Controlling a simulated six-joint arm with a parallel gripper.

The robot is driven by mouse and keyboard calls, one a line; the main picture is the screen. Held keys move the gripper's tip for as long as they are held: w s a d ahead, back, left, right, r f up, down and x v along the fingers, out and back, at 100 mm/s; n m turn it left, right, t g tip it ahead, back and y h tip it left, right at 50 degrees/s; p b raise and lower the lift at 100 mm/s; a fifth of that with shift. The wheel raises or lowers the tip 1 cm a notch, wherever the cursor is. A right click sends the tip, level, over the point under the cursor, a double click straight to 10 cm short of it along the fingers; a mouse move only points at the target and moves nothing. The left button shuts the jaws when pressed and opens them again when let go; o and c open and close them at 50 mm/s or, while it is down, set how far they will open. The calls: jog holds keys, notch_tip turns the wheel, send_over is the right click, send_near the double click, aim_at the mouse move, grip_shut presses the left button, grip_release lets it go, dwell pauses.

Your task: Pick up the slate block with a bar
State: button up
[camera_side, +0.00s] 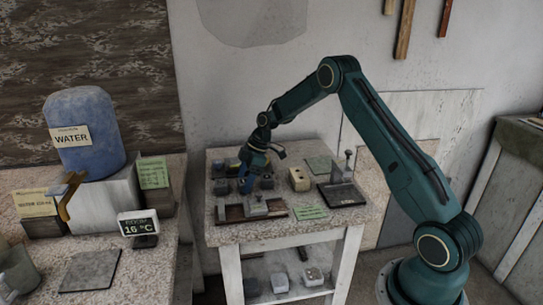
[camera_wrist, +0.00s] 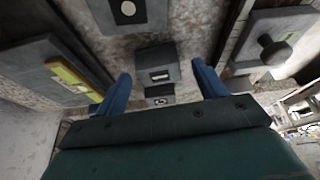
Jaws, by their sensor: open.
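In the wrist view, a slate-grey block with a short pale bar mark (camera_wrist: 158,74) lies below my gripper (camera_wrist: 161,70), in the gap between its two blue fingers. The fingers are apart, with nothing held. Another dark grey block (camera_wrist: 159,91) with a small mark shows close to it, partly hidden by my gripper's body. In the side view my gripper (camera_side: 249,178) points down among the grey blocks on the small table; its fingers hide part of that group. A grey block (camera_side: 222,187) stands to its left and another (camera_side: 267,181) to its right.
In the wrist view, a dark block with a pale disc (camera_wrist: 128,11) is at the top, a dark piece with a yellow-green strip (camera_wrist: 72,74) left, a knobbed grey block (camera_wrist: 272,52) right. In the side view, a wooden tray (camera_side: 232,213), cream block (camera_side: 299,179) and dark-based stand (camera_side: 342,195) are close.

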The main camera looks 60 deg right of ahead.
dwell(0.5)
jog(key=c, duration=1.2)
jog(key=shift+o, duration=0.2)
jog(key=shift+r, duration=0.1)
notch_tip(320, 180, up, 20)
jog(key=shift+a+f, duration=0.2)
